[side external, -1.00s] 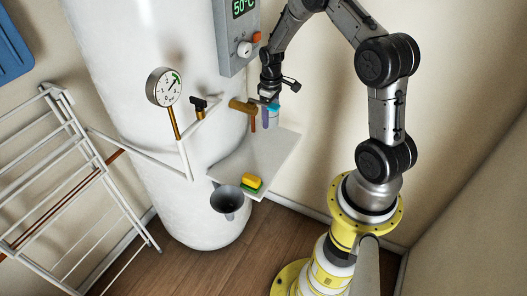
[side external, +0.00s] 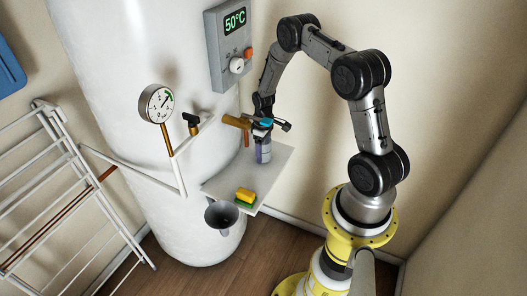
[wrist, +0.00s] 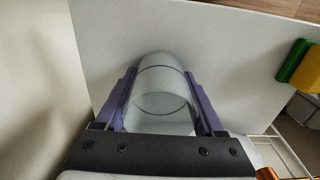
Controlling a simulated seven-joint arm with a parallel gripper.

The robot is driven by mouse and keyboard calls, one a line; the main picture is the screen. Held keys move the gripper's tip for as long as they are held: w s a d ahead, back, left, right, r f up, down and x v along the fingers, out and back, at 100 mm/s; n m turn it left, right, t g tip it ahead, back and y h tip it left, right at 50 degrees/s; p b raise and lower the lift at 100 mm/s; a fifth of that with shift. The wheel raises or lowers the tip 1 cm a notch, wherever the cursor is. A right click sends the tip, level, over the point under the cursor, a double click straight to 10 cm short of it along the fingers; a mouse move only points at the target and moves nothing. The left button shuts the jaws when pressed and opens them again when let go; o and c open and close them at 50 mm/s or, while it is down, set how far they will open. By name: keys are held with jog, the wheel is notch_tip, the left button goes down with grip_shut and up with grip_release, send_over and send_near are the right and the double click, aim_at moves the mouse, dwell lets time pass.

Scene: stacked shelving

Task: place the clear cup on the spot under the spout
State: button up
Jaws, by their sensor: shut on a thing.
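The clear cup (wrist: 160,92) is between the two purple fingers of my gripper (wrist: 161,78) in the wrist view. My gripper is shut on its sides. In the side view the cup (side external: 264,152) looks upright and hangs below my gripper (side external: 263,143), over the pale shelf (side external: 268,182). I cannot tell whether its base touches the shelf. The brass spout (side external: 235,121) is just left of the cup, with its outlet pipe pointing down close beside it. The spot under the spout cannot be made out.
A yellow and green sponge (side external: 245,196) lies at the shelf's front corner. A dark funnel (side external: 222,216) is beside the shelf. The white tank (side external: 120,60) with its gauge (side external: 157,104) stands left. A drying rack (side external: 60,190) is far left. The shelf between cup and sponge is clear.

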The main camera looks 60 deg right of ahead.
jog(key=shift+f, duration=0.1)
jog(key=o, duration=1.3)
notch_tip(320, 180, up, 12)
jog(key=shift+r, duration=0.15)
